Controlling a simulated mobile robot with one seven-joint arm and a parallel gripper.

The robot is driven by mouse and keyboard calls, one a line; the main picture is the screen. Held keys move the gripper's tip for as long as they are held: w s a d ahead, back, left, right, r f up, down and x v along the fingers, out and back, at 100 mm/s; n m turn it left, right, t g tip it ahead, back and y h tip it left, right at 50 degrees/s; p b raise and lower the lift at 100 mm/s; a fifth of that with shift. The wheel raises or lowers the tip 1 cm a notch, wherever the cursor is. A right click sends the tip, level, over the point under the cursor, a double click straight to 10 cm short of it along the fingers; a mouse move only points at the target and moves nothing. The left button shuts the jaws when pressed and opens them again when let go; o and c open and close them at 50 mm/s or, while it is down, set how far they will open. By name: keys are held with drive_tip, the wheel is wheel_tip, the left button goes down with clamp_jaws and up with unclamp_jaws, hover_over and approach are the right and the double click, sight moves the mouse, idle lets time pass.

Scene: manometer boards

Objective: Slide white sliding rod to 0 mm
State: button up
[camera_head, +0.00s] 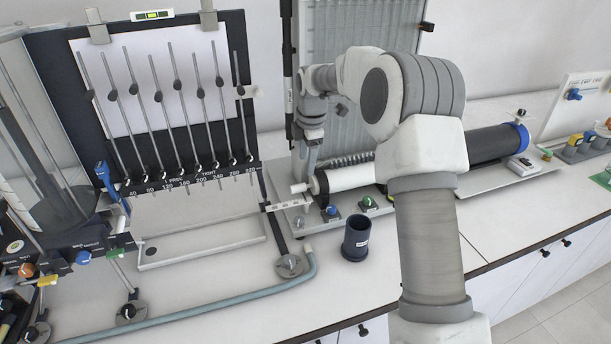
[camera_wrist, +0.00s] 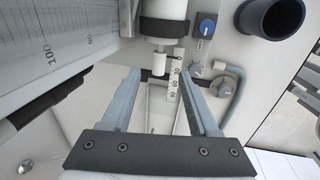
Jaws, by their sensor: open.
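The white sliding rod (camera_head: 300,188) sticks out of the left end of a white cylinder (camera_head: 345,177) with a black collar. In the wrist view the rod (camera_wrist: 159,64) points down the picture, beside a small white scale (camera_wrist: 173,82) with black marks. The printed values are too small to read surely. My gripper (camera_wrist: 160,76) is open, its two grey fingers appearing on either side of the rod's end and the scale. I see no contact with the rod. In the head view my gripper (camera_head: 304,172) hangs just above the rod's end.
A manometer board (camera_head: 150,90) with several tubes stands at the left. A dark open cup (camera_head: 356,240) and blue and green knobs (camera_head: 368,201) are close to the cylinder. A hose (camera_head: 240,299) runs along the bench front. A pale tray (camera_head: 205,250) lies left.

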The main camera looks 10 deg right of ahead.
wheel_tip(320, 180, up, 8)
drive_tip(key=s, duration=0.1)
drive_tip(key=shift+s+d, duration=0.2)
drive_tip(key=shift+s, duration=0.05)
drive_tip(key=shift+f, duration=0.15)
drive_tip(key=s+d+r+m+t+h, duration=0.1)
drive_tip(key=s+r+m, duration=0.4)
drive_tip(key=s, duration=0.4)
drive_tip(key=s+r+m+t, duration=0.1)
drive_tip(key=s+r+m, duration=0.35)
drive_tip(key=s, duration=0.45)
drive_tip(key=s+d+f+m, duration=0.1)
drive_tip(key=s+m, duration=0.4)
drive_tip(key=s, duration=0.5)
drive_tip(key=s+d+f+m+t, duration=0.1)
drive_tip(key=s+f+m, duration=0.2)
drive_tip(key=s, duration=0.7)
drive_tip(key=m, duration=0.2)
drive_tip(key=shift+s+d+f+m+y, duration=0.25)
drive_tip(key=shift+d+f+m+y, duration=0.05)
drive_tip(key=shift+f+m, duration=0.05)
